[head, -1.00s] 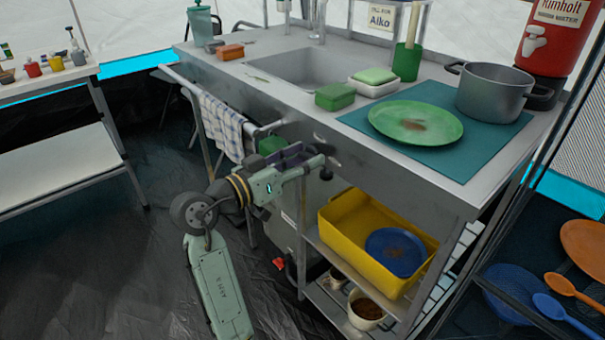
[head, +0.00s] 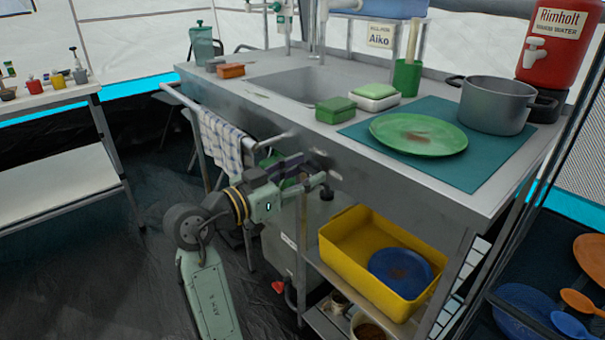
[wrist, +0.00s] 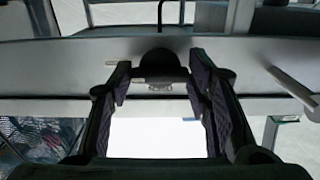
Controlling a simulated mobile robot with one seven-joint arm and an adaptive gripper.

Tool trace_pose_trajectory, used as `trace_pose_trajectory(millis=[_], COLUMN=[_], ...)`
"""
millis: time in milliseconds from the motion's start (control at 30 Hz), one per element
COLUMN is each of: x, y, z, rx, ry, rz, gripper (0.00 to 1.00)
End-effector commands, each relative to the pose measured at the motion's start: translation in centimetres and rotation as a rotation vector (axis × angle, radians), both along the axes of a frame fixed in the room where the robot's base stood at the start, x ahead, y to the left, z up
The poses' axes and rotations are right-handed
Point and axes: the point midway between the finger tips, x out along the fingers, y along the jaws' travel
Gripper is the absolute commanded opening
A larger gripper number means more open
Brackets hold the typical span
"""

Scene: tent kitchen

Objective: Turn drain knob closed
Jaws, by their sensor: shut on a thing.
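The drain knob (wrist: 160,62) is a dark, rounded knob on the grey front panel of the sink unit. In the wrist view it sits between my two fingertips, close to both pads. My gripper (wrist: 162,77) is shut on it, with the fingers held apart by its width. In the head view my gripper (head: 322,172) is at the panel below the sink basin (head: 290,84). The knob is hidden there behind my fingers, so I cannot tell its turn angle.
A towel rail with a checked towel (head: 222,142) is left of my gripper. A yellow tub (head: 340,238) stands on the shelf below right. A red handle (head: 278,287) shows low under the sink. The counter above holds a green plate (head: 418,134) and a pot (head: 497,104).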

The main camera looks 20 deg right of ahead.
Motion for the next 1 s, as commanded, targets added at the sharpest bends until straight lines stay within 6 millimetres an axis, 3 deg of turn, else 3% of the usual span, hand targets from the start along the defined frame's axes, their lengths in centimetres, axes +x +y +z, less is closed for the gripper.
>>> trace_pose_trajectory(millis=[333,667,867,1000], x=[0.0,0.0,-0.9,-1.9], y=[0.0,0.2,2.8,5.8], z=[0.0,0.0,0.1,0.0], rx=[-0.001,-0.001,-0.002,-0.001], ry=[-0.001,0.000,-0.002,-0.001], rz=[0.001,0.002,0.006,0.007], gripper=[0.65,0.65,0.65,0.65])
